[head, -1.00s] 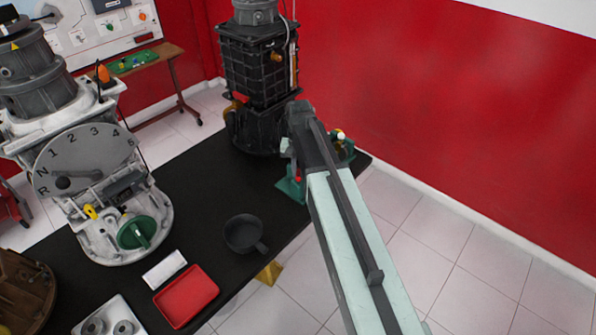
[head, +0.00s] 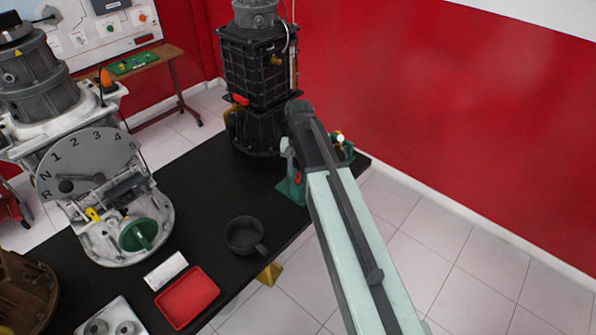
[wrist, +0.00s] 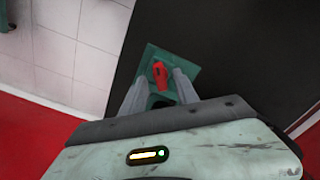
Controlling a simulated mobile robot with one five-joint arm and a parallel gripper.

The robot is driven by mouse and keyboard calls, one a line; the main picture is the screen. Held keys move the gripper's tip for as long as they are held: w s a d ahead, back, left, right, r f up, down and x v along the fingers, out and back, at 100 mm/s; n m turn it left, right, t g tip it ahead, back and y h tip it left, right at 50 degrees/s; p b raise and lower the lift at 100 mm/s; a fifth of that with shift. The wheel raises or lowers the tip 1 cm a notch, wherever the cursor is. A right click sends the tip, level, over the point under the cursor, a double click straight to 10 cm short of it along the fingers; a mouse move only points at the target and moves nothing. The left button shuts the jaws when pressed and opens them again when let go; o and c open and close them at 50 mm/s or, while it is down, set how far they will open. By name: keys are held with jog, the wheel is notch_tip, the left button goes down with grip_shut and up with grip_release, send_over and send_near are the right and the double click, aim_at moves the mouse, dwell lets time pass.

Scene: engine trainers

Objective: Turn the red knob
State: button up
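The red knob (wrist: 160,74) shows in the wrist view as a narrow red handle on a green base plate (wrist: 186,56). My gripper (wrist: 158,79) has its two grey fingers apart, one on each side of the knob, with gaps visible between them and it. The gripper is open. In the head view, my gripper (head: 291,150) is over the green fixture (head: 290,190) at the table's right edge. A small red part (head: 298,178) shows below the gripper there; my arm hides most of the fixture.
The black table (head: 205,180) carries a tall black engine unit (head: 258,75) close behind my gripper. A grey gearbox with a dial (head: 88,160), a black cup (head: 241,235) and a red tray (head: 188,297) are to the left. Floor is clear at right.

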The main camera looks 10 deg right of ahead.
aim_at(299, 175)
notch_tip(299, 175, up, 7)
jog(key=p, duration=0.5)
jog(key=shift+f+p, duration=0.15)
jog(key=shift+p, duration=0.2)
jog(key=shift+f, duration=0.15)
jog(key=s+n+b, duration=0.1)
jog(key=s+n, duration=0.2)
jog(key=s, duration=1.1)
jog(key=shift+s+f, duration=0.2)
jog(key=shift+f, duration=0.1)
